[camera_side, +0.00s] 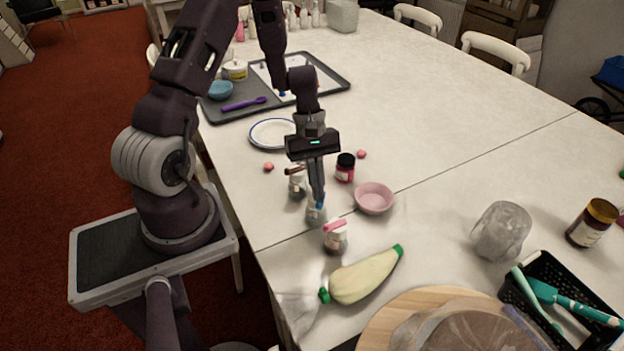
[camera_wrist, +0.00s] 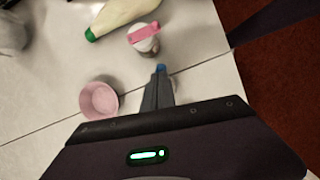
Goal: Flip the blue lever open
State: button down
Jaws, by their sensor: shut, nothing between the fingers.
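A small jar (camera_side: 315,216) with a blue lever stands near the table's front edge, between two similar jars. In the wrist view a bit of the blue lever (camera_wrist: 161,68) shows just beyond my fingertips; the rest of its jar is hidden by the fingers. My gripper (camera_side: 318,202) points down with its fingers together and empty, right at the top of this jar. It also shows in the wrist view (camera_wrist: 158,78). I cannot tell whether the fingers touch the lever or how far the lever is tilted.
A jar with a pink lever (camera_side: 335,238) and one with a dark red lever (camera_side: 296,182) stand on either side, close by. A pink bowl (camera_side: 374,198), a dark-lidded jar (camera_side: 345,168) and a cream piping bag (camera_side: 365,277) are near.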

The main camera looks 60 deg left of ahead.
dwell(0.8)
jog(key=shift+w+a, duration=0.45)
jog(key=shift+a, duration=0.2)
jog(key=shift+a, duration=0.25)
jog(key=w+a+r, duration=0.1)
jog(key=a+r, duration=0.6)
jog(key=r, duration=0.2)
jog(key=shift+w+r, duration=0.15)
jog(key=shift+r, duration=0.05)
